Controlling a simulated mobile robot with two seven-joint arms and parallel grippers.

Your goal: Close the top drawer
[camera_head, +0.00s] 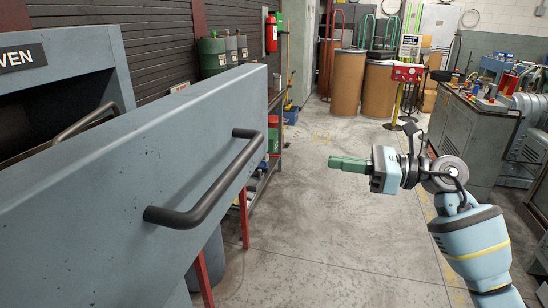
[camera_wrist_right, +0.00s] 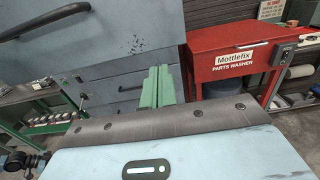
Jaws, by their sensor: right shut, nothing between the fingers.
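The top drawer (camera_head: 120,165) of the grey-blue oven cabinet (camera_head: 85,60) stands pulled out at the left of the head view. Its broad front panel carries a long dark bar handle (camera_head: 205,190). My right gripper (camera_head: 335,162) is to the right of the panel, in free air, pointing left with its green fingers shut and empty. In the right wrist view the shut green fingers (camera_wrist_right: 156,86) show in front of a grey-blue panel (camera_wrist_right: 110,50) with a dark handle (camera_wrist_right: 42,20). The fingers appear apart from it. My left gripper is not in view.
Another dark bar (camera_head: 88,122) shows behind the drawer panel. Red legs (camera_head: 244,215) stand below the drawer. A red parts washer (camera_wrist_right: 235,55) shows in the right wrist view. A grey workbench (camera_head: 470,130) stands at the right. The concrete floor (camera_head: 320,235) between is clear.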

